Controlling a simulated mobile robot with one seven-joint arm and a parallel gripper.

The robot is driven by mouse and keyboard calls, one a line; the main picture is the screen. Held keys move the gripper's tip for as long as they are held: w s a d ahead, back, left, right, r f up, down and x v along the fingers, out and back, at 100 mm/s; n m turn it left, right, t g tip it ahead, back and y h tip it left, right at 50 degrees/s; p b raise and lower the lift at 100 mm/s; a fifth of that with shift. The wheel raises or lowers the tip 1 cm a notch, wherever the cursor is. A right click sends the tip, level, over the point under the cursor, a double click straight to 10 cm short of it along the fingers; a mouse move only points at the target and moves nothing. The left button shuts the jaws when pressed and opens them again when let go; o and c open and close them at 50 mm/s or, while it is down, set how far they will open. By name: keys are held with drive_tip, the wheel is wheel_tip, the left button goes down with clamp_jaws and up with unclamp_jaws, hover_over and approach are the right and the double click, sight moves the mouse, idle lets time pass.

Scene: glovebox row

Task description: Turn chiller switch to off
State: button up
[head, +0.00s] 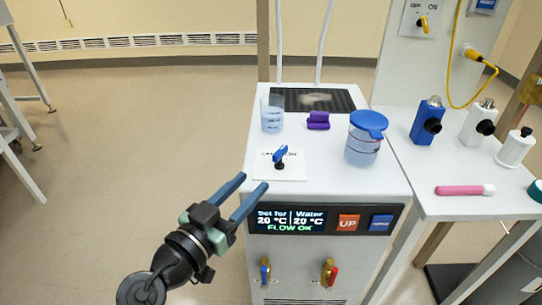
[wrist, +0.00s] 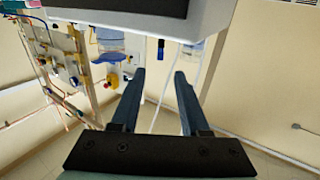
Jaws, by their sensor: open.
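The chiller (head: 322,255) is a white cabinet with a lit front display (head: 291,220) reading 20 °C twice and "FLOW OK". The chiller switch (head: 281,154) is a blue lever on a white plate on its top, near the left front. The plate's lettering is partly hidden by the lever, and I cannot tell which setting it points to. My gripper (head: 254,196) is open and empty, in front of and to the left of the switch, apart from it. In the wrist view my two fingers (wrist: 158,82) are spread with nothing between them; the switch is not clear there.
A beaker (head: 272,114), a purple object (head: 318,120) and a blue-lidded jug (head: 365,138) stand around the switch on the chiller top. A side table (head: 449,207) at the right holds bottles and a pink-handled tool (head: 465,190).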

sight(274, 159)
drive_tip(key=x, duration=1)
drive_tip(key=shift+w+d, duration=0.1)
drive_tip(key=shift+w, duration=0.15)
clamp_jaws()
